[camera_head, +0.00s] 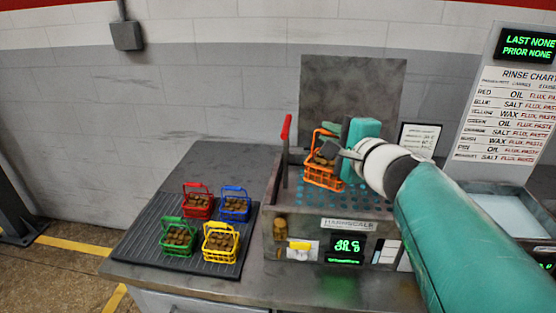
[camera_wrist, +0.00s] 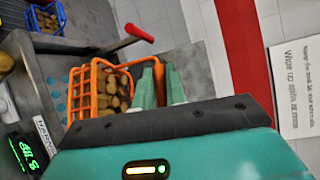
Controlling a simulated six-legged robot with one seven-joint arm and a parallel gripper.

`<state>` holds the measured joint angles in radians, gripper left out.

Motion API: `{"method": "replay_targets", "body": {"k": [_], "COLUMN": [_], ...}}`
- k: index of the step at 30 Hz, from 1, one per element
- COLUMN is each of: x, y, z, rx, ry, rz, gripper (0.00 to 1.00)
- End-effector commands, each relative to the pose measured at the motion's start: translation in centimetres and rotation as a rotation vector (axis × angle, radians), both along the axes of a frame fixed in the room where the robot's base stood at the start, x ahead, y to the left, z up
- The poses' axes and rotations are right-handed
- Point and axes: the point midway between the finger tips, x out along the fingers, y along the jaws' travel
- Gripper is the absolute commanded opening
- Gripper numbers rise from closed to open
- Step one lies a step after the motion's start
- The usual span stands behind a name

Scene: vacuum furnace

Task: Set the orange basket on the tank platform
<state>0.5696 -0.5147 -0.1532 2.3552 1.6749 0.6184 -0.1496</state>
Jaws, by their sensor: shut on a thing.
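The orange basket (camera_head: 322,176) holds several brown pieces and is over the tank's perforated platform (camera_head: 356,197). I cannot tell if its base touches the platform. It also shows in the wrist view (camera_wrist: 88,98), left of the fingers. My gripper (camera_head: 332,132) is shut on the basket's handle, and the fingers show in the wrist view (camera_wrist: 160,84). The tank (camera_head: 300,222) is a grey box with a red-tipped lever (camera_head: 286,130) at its left and a green display (camera_head: 347,248) in front. The platform's dotted surface is partly hidden by basket and arm.
Red (camera_head: 197,205), blue (camera_head: 235,208), green (camera_head: 178,240) and yellow (camera_head: 220,244) baskets stand on a dark ribbed mat (camera_head: 147,233) to the left. A rinse chart (camera_head: 507,115) stands at the right above a basin (camera_head: 498,212). A grey panel rises behind the tank.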

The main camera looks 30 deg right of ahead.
Motion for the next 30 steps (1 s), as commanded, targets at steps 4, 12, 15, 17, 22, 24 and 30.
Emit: {"method": "replay_targets", "body": {"k": [4,12,15,17,22,24,30], "x": [0.1,1.5,2.2,2.6,3.8,4.2,5.1], "y": [-0.5,-4.5,-6.1,-7.1,-9.4,-10.3,-11.9], "z": [-0.2,-2.3,-3.0,-3.5,-5.8,-6.9,-9.0], "rx": [0.001,0.003,0.003,0.002,0.005,0.003,0.0], "ry": [0.0,0.002,0.001,0.001,0.003,0.003,0.0], "rz": [0.0,-0.002,-0.002,-0.002,-0.001,-0.002,0.0], "gripper": [0.0,0.0,0.0,0.0,0.0,0.0,0.0]}}
